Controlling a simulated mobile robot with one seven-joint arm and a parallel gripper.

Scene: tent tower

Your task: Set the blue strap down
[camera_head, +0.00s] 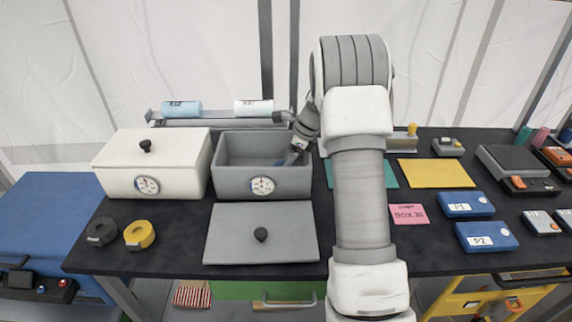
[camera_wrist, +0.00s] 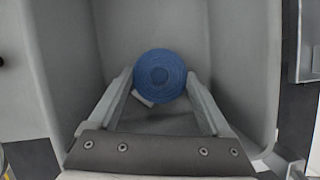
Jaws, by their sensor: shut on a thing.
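The blue strap (camera_wrist: 160,76) is a rolled coil, seen end-on between my fingertips in the wrist view. My gripper (camera_wrist: 160,90) is shut on it, with one finger on each side. In the head view my gripper (camera_head: 292,156) reaches into the right side of the open grey box (camera_head: 232,187), and only a bit of blue shows at its tip. The box's grey walls surround the strap in the wrist view. I cannot tell whether the strap touches the box floor.
The grey lid (camera_head: 225,235) with a black knob lies in front of the box. A closed white box (camera_head: 115,178) stands to its left. Black tape (camera_head: 101,232) and yellow tape (camera_head: 139,235) lie at the front left. Blue cases (camera_head: 466,204) and a yellow mat (camera_head: 436,173) are at right.

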